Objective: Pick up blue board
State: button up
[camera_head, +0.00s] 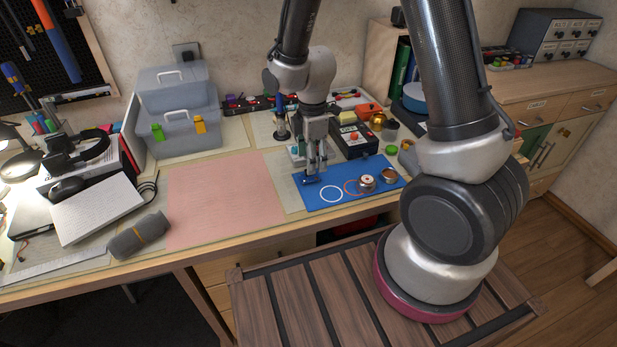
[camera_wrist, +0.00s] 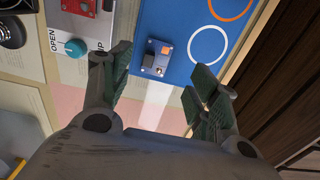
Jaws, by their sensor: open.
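A small dark blue board (camera_head: 309,179) with an orange part and silver parts lies at the left end of the bright blue mat (camera_head: 330,206). In the wrist view the small board (camera_wrist: 157,58) lies flat on the blue mat (camera_wrist: 180,14), near its edge. My gripper (camera_head: 316,170) is over the left end of the mat, close to the board. In the wrist view my gripper (camera_wrist: 160,72) is open, with one green-padded finger on each side. The board shows between and slightly beyond the fingertips. Nothing is held.
A white circle and an orange circle mark the mat, with metal tins (camera_head: 366,184) to the right. A device with a teal knob (camera_wrist: 75,48) stands beside the mat. A dark box (camera_head: 352,138) is behind. The pink mat (camera_head: 222,198) to the left is clear.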

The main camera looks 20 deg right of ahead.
aim_at(310, 177)
jog(key=f, duration=0.5)
jog(key=shift+w+a+f, duration=0.15)
jog(key=shift+w+f, duration=0.05)
jog(key=shift+f, duration=0.2)
jog(key=shift+c, duration=0.2)
jog(key=c, duration=0.9)
